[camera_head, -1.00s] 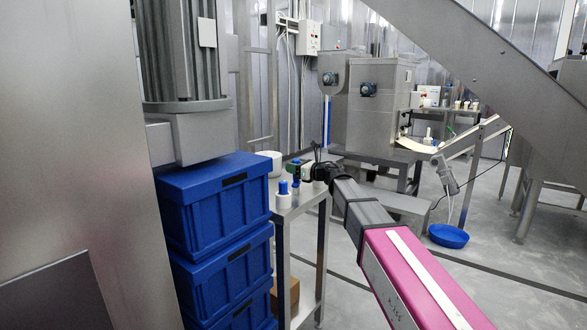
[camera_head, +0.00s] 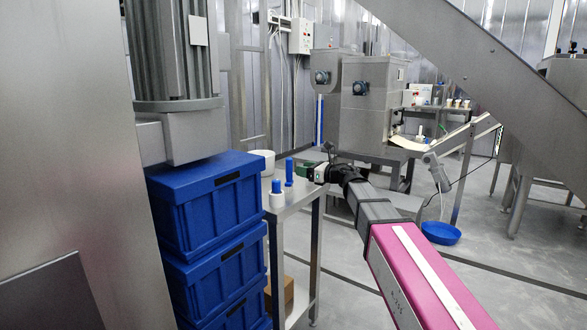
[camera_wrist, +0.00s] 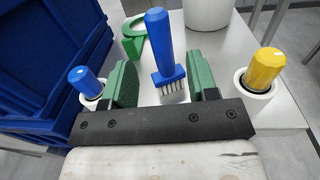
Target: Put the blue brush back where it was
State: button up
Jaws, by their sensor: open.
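The blue brush (camera_wrist: 160,48) has an upright blue handle and pale bristles. In the wrist view it shows between the two green fingers of my gripper (camera_wrist: 160,62), with a gap on both sides. The gripper is open and holds nothing. In the head view the brush (camera_head: 289,172) rises above the metal table (camera_head: 292,203), just left of my gripper (camera_head: 306,172). A white holder with a blue handle (camera_wrist: 85,80) is left of the fingers, and one with a yellow handle (camera_wrist: 263,70) is to the right. I cannot tell whether the bristles touch the table.
A green ring-shaped object (camera_wrist: 145,30) and a white tub (camera_wrist: 207,12) are beyond the brush. Stacked blue crates (camera_head: 210,205) stand close to the table's left side. A blue bowl (camera_head: 440,233) is on the floor at the right.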

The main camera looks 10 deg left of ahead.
jog(key=w+d+f+m+t+h, duration=0.2)
jog(key=d+f+m+t+h, duration=0.25)
jog(key=d+m, duration=0.45)
jog(key=w+d+f+m+t+h, duration=0.1)
jog(key=d+f+m+t+h, duration=0.3)
jog(key=d+m, duration=0.5)
jog(key=w+d+f+m+t+h, duration=0.2)
jog(key=d+f+m+t+h, duration=0.15)
jog(key=d+m+h, duration=0.4)
jog(key=s+d+f+m+g+h, duration=0.25)
jog(key=s+d+f+m, duration=0.2)
jog(key=f+m, duration=0.25)
jog(key=s+d+f+m+g+h, duration=0.1)
jog(key=s+d+f+m+g, duration=0.25)
jog(key=d+f+m, duration=0.3)
jog(key=s+f+m+g+y, duration=0.1)
jog(key=s+f+m+g, duration=0.4)
jog(key=s, duration=0.4)
jog(key=s+d+f+m+g+y, duration=0.1)
jog(key=s+f+m+g, duration=0.5)
jog(key=s+f, duration=0.3)
jog(key=shift+s+d+g, duration=0.15)
jog(key=shift+s+g, duration=0.25)
jog(key=shift+s, duration=0.3)
jog(key=shift+y, duration=0.25)
